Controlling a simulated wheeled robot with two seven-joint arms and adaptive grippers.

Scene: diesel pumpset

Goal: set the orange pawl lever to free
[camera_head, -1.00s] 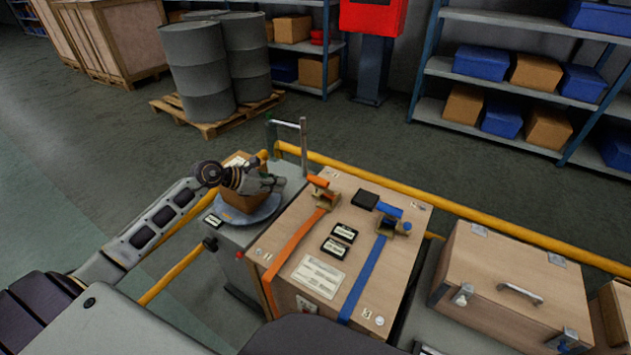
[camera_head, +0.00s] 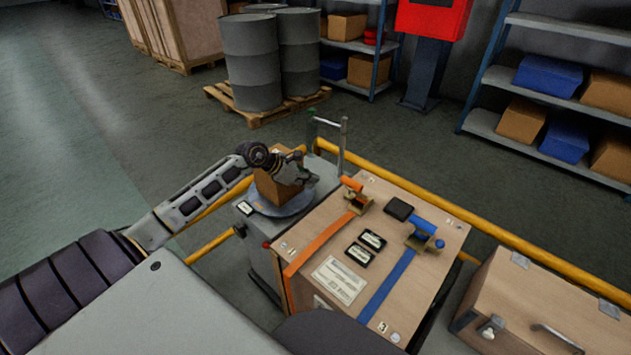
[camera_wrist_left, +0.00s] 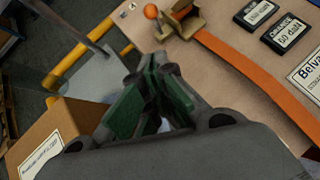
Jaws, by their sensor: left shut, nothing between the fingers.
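The orange pawl lever (camera_head: 351,183) sits on a tan ratchet block (camera_head: 359,201) at the far left corner of the wooden crate top (camera_head: 330,245). An orange strap (camera_head: 320,243) runs from the block toward the near edge. In the left wrist view the lever's round orange knob (camera_wrist_left: 151,11) and the block (camera_wrist_left: 180,20) show at the top. My left gripper (camera_head: 308,181) is left of the lever and apart from it. Its green-padded fingers (camera_wrist_left: 155,95) are shut and empty in the wrist view. My right gripper is not in view.
A cardboard box (camera_head: 277,188) stands on a round grey plate (camera_head: 286,208) beside my left gripper. A blue lever (camera_head: 424,226) and blue strap (camera_head: 388,286) are on the crate's right side. A metal post (camera_head: 343,146) and yellow rails (camera_head: 470,218) stand behind. A wooden case (camera_head: 535,305) is at right.

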